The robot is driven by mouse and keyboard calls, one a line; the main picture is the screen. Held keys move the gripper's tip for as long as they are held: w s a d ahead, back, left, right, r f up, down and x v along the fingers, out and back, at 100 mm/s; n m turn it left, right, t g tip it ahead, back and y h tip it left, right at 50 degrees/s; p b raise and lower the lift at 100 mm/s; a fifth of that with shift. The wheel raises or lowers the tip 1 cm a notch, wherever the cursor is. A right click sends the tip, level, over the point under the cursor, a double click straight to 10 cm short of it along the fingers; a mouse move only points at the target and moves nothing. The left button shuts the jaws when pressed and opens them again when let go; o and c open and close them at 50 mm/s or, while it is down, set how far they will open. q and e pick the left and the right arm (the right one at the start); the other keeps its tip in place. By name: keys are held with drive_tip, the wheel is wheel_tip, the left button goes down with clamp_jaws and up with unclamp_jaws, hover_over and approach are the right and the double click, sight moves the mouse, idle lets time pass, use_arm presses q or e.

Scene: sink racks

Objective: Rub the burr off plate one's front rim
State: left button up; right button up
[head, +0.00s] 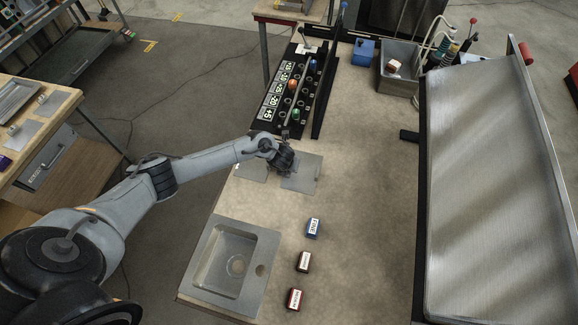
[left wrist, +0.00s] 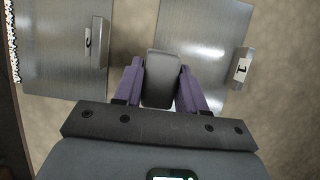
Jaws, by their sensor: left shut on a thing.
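Plate one (left wrist: 208,32) is a grey metal sheet with a tab marked "1" on its right side. It is the right-hand plate (head: 303,174) in the head view. My left gripper (left wrist: 161,88) is shut on a dark grey block (left wrist: 162,72), whose face shows no label here. The head view shows this gripper (head: 281,163) over the plate's left side. The block and purple fingers overlap the plate's lower left in the wrist view and hide part of its near rim. I cannot tell whether the block touches it, and no burr is distinguishable there. My right gripper is out of view.
A sink (head: 232,265) is front left. A black rack (head: 290,90) stands behind.

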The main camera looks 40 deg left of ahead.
use_arm(q)
drive_tip(key=r+p, duration=0.2)
drive_tip(key=r, duration=0.1)
drive_tip(key=shift+s+r, duration=0.2)
drive_tip(key=shift+r, duration=0.1)
wheel_tip(320, 180, up, 4)
drive_tip(key=p, duration=0.3)
drive_tip(key=shift+d+f, duration=0.1)
drive_tip(key=shift+f, duration=0.15)
drive_tip(key=shift+w+r, duration=0.1)
